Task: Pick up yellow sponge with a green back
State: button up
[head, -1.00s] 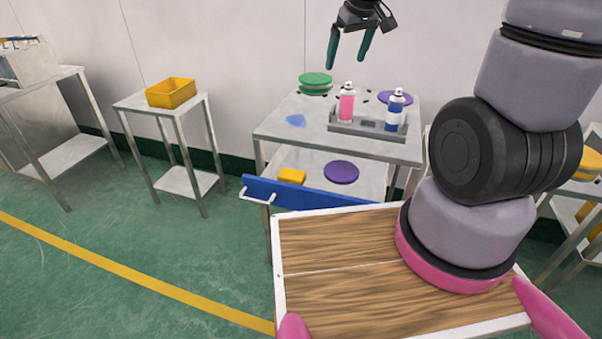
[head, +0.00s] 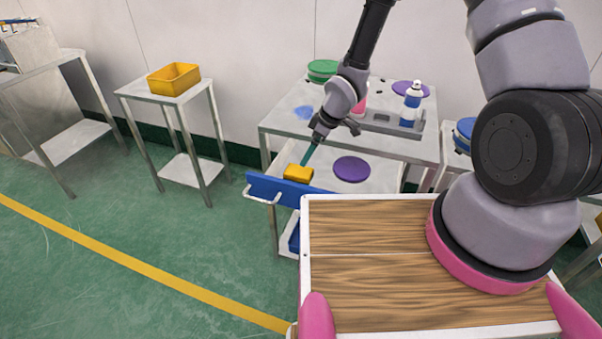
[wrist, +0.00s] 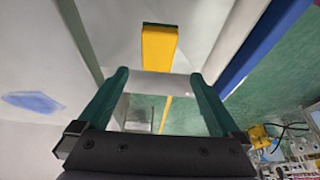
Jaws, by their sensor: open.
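The yellow sponge (head: 298,174) lies at the left end of the open drawer, behind its blue front. In the wrist view the yellow sponge (wrist: 158,47) sits ahead of the fingertips, roughly centred between them. My gripper (head: 308,157) points down into the drawer just above the sponge; one teal finger shows clearly there. In the wrist view my gripper (wrist: 159,77) has its two teal fingers spread wide with nothing between them. I cannot tell the exact gap to the sponge.
A purple disc (head: 351,169) lies in the drawer right of the sponge. The drawer's blue front (head: 262,189) stands close to the sponge. The tabletop above holds a blue-and-white spray can (head: 411,104), a grey rack (head: 380,124) and a green disc (head: 323,69).

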aim_at(299, 170)
jog(key=x, duration=0.9)
jog(key=shift+w+d, duration=0.15)
jog(key=shift+r, duration=0.1)
jog(key=shift+f, duration=0.3)
jog(key=shift+c, duration=0.3)
jog(key=c, duration=1.2)
notch_tip(299, 170, up, 11)
jog(key=shift+f, duration=0.2)
